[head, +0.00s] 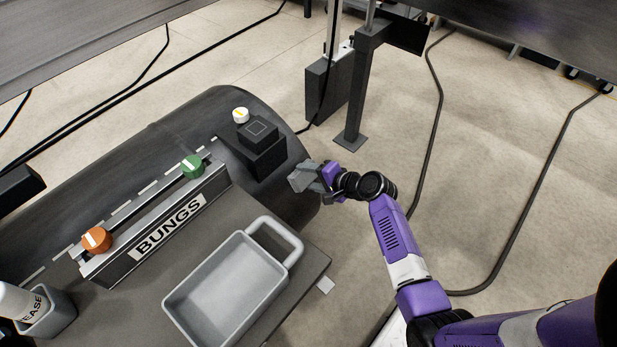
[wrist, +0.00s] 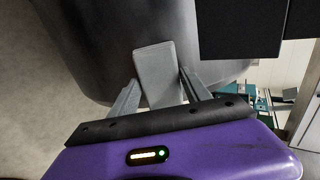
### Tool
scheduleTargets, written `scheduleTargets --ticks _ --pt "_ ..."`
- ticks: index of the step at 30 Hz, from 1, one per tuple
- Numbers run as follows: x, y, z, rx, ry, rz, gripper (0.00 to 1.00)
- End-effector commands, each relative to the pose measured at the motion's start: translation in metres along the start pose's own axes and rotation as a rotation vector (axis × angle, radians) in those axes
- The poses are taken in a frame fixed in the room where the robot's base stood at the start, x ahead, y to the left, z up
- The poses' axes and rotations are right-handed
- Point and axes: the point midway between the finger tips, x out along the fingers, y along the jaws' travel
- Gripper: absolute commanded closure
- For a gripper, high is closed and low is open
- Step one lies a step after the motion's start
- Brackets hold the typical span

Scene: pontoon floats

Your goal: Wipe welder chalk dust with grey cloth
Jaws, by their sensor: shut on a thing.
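My gripper (head: 318,176) is at the right end of the dark rounded float (head: 217,105), just right of a black box. It is shut on a grey cloth (head: 301,177), which sticks out to the left of the fingers. In the wrist view the grey cloth (wrist: 154,68) sits between the two fingers, in front of the dark float (wrist: 95,40). I cannot tell whether the cloth touches the float. A broken row of white marks (head: 148,188) runs along the float behind the bung rack. I cannot tell whether any of it is chalk dust.
The black stepped box (head: 262,160) stands on the float, close left of my gripper, beside a white-and-yellow bung (head: 241,115). The BUNGS rack (head: 165,232) holds green and orange bungs. A grey handled tray (head: 188,327) is in front. A post (head: 362,90) rises behind.

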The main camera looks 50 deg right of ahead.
Motion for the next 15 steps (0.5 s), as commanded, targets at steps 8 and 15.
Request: scheduleTargets --ticks 8,15 --pt "-0.019 -0.002 0.0 0.001 0.0 0.001 0.77" --pt "-0.04 -0.002 0.0 0.001 0.0 0.001 0.77"
